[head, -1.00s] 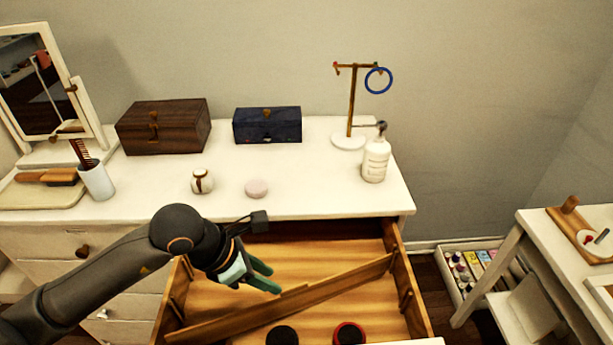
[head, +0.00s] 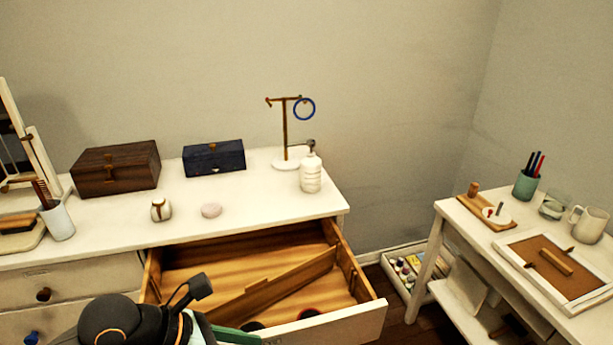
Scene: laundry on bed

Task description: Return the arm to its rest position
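My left gripper (head: 236,336) is at the bottom edge of the head view, in front of the open drawer (head: 367,326). Only a green finger and part of its dark wrist show; the fingertips are mostly cut off, so I cannot tell whether it is open or shut. My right gripper is not in view. The drawer is pulled out and has a slanted wooden divider (head: 270,285) in it. Two dark round items, one of them (head: 309,313) with red, lie near its front and are partly hidden.
The white dresser (head: 262,208) carries a brown box (head: 116,169), a blue box (head: 214,158), a jewellery stand (head: 285,130) with a blue ring, and a white pump bottle (head: 311,175). A side table (head: 450,212) stands at right, with a crate of bottles (head: 396,283) beside it.

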